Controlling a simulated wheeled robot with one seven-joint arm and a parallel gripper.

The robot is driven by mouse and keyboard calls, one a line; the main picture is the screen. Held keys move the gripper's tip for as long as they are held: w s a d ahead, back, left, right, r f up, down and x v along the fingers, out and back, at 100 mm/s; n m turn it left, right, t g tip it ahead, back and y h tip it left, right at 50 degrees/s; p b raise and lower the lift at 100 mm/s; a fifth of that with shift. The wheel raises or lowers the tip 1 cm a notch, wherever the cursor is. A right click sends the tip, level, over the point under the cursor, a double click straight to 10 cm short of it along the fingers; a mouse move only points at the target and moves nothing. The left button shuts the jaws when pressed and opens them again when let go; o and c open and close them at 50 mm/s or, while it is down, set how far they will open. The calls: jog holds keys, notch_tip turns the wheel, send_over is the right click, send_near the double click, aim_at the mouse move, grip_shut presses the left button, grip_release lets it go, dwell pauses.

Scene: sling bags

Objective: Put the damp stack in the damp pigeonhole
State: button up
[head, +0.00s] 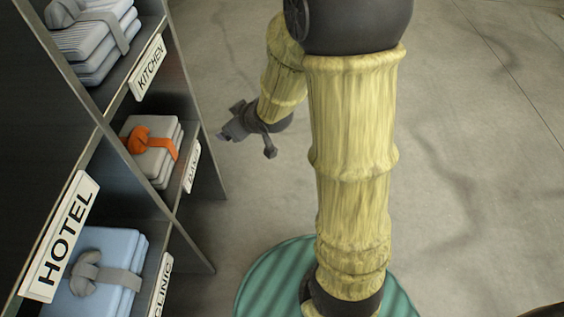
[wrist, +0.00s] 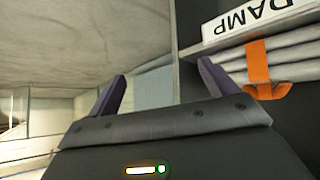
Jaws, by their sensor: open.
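A stack of grey folded cloths (head: 158,162) tied with an orange knotted strap (head: 150,141) sits in the pigeonhole above the DAMP label (head: 192,168). In the wrist view, which is upside down, the stack (wrist: 295,64) shows at the right edge beside the DAMP label (wrist: 255,22). My gripper (head: 222,134) is to the right of the rack, in front of this pigeonhole and apart from the stack. In the wrist view, my gripper's two dark fingers (wrist: 160,88) are spread apart with nothing between them.
The dark rack (head: 110,125) has other pigeonholes: a grey striped stack (head: 92,35) above the KITCHEN label (head: 148,68), and a blue stack (head: 100,272) with a grey strap below. HOTEL (head: 62,238) and CLINIC (head: 162,285) labels show. Concrete floor right of the rack is clear.

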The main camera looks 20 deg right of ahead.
jog(key=s+d+m+g+h, duration=0.1)
jog(key=s+d+m+g, duration=0.2)
jog(key=s, duration=0.5)
jog(key=s+d+m+g+h, duration=0.2)
jog(key=s+d+m+g, duration=0.1)
jog(key=s, duration=0.5)
jog(key=shift+d+f, duration=0.15)
jog(key=shift+f, duration=0.2)
jog(key=shift+w, duration=0.1)
jog(key=w+r+p+v, duration=0.1)
jog(key=w+p+v, duration=0.2)
jog(key=p+v, duration=1.2)
jog(key=w+r+p+v, duration=0.1)
jog(key=w+p+v, duration=0.3)
jog(key=p+v, duration=1.2)
jog(key=w+r+p+v, duration=0.1)
jog(key=w+p+v, duration=0.3)
jog(key=p+v, duration=1.2)
jog(key=shift+w+a+p, duration=0.2)
jog(key=shift+a+p, duration=0.2)
jog(key=shift+p, duration=0.45)
